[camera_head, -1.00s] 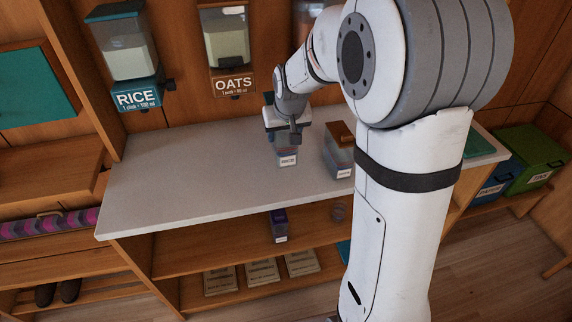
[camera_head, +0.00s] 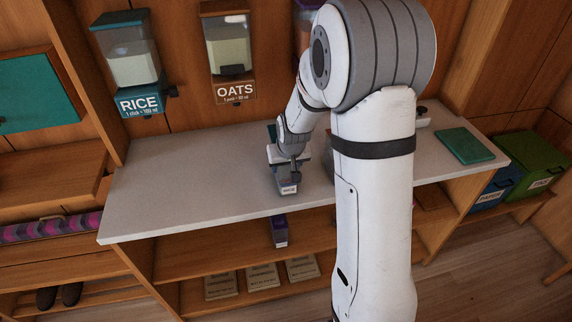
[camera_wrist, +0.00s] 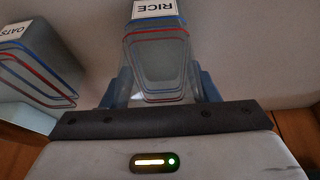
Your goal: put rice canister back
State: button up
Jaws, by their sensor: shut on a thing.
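My gripper (camera_head: 288,170) is over the grey counter (camera_head: 170,180), near its front edge. It is shut on the rice canister (camera_head: 288,189), a small clear container with a white label, partly hidden by the gripper. In the wrist view the rice canister (camera_wrist: 157,58) sits between the two fingers, its RICE label facing the camera and upside down. I cannot tell whether its base touches the counter. The rice dispenser (camera_head: 128,55), with a teal lid and a RICE sign (camera_head: 139,104), hangs on the back wall at left.
The oats canister (camera_wrist: 35,65) stands left in the wrist view; my arm hides it in the head view. The oats dispenser (camera_head: 228,45) hangs beside the rice one. A teal board (camera_head: 464,145) lies at the counter's right. The counter's left half is clear.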

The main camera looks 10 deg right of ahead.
jog(key=o, duration=1.3)
jog(key=shift+r, duration=0.2)
jog(key=v, duration=1.1)
jog(key=shift+g, duration=0.8)
jog(key=s+r, duration=0.1)
jog(key=s, duration=0.6)
jog(key=s+r, duration=0.1)
jog(key=s, duration=0.7)
jog(key=s+r, duration=0.2)
jog(key=s, duration=0.5)
jog(key=shift+s+b, duration=0.2)
jog(key=shift+b, duration=0.1)
